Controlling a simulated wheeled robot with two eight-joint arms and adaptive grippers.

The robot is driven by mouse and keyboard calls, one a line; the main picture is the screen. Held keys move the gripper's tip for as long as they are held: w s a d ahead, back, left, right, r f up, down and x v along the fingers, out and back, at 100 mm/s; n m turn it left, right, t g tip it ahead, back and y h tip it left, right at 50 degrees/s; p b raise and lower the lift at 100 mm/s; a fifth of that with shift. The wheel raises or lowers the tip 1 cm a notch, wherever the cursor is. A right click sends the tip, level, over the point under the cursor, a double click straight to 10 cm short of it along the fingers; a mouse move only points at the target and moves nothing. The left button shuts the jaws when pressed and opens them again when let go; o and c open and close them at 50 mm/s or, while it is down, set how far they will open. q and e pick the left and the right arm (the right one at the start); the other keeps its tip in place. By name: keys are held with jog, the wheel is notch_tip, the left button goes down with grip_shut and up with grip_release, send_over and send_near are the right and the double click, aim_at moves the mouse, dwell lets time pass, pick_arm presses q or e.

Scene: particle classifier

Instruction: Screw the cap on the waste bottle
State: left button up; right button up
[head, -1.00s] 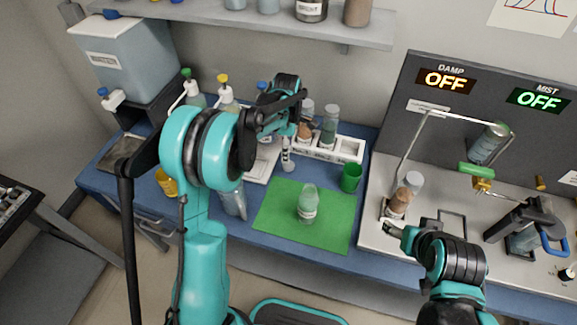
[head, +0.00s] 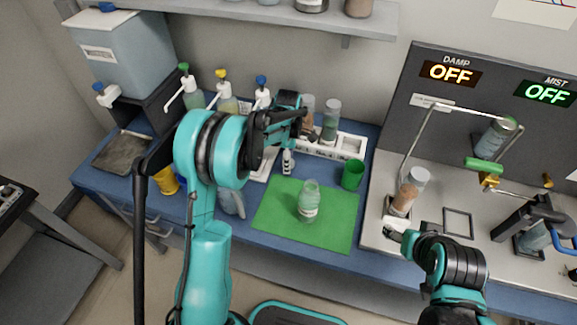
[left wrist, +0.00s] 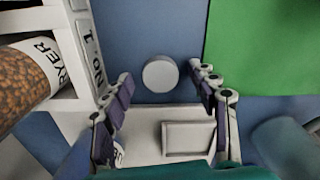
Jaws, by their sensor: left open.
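The waste bottle is likely the clear, greenish, labelled bottle (head: 308,203) standing upright on the green mat (head: 273,220); its label is too small to read. A round pale disc, likely the cap (left wrist: 160,74), lies on the blue bench in the left wrist view. My left gripper (left wrist: 163,85) is open, with one finger on either side of the disc and not visibly touching it. In the head view the left gripper (head: 287,160) is left of and behind the bottle, partly hidden by its own arm. My right gripper (head: 394,233) is at the front edge of the metal plate; its jaws are unclear.
A white rack (head: 350,145) with bottles stands behind the mat, close to the left gripper. A green cup (head: 352,175) stands right of the bottle. Several pump bottles (head: 228,97) stand at the back left. A brown-filled bottle (head: 403,200) is near the right gripper.

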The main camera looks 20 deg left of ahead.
aim_at(292, 162)
pick_arm(q)
jog(key=shift+r, duration=0.1)
jog(key=c, duration=0.8)
jog(key=shift+r+p, duration=0.4)
jog(key=shift+r, duration=0.2)
jog(key=r+p, duration=0.1)
jog(key=r, duration=0.1)
jog(key=d+r+p, duration=0.1)
jog(key=r, duration=0.1)
jog(key=shift+w+d, duration=0.1)
jog(key=w+d+r+p, duration=0.1)
jog(key=d+r, duration=0.1)
jog(key=d, duration=0.1)
jog(key=d+r+p, duration=0.1)
jog(key=d, duration=0.2)
jog(key=w+d+r+p, duration=0.1)
jog(key=d+r, duration=0.1)
jog(key=d, duration=0.2)
jog(key=shift+w+r, duration=0.3)
jog(key=shift+r, duration=0.05)
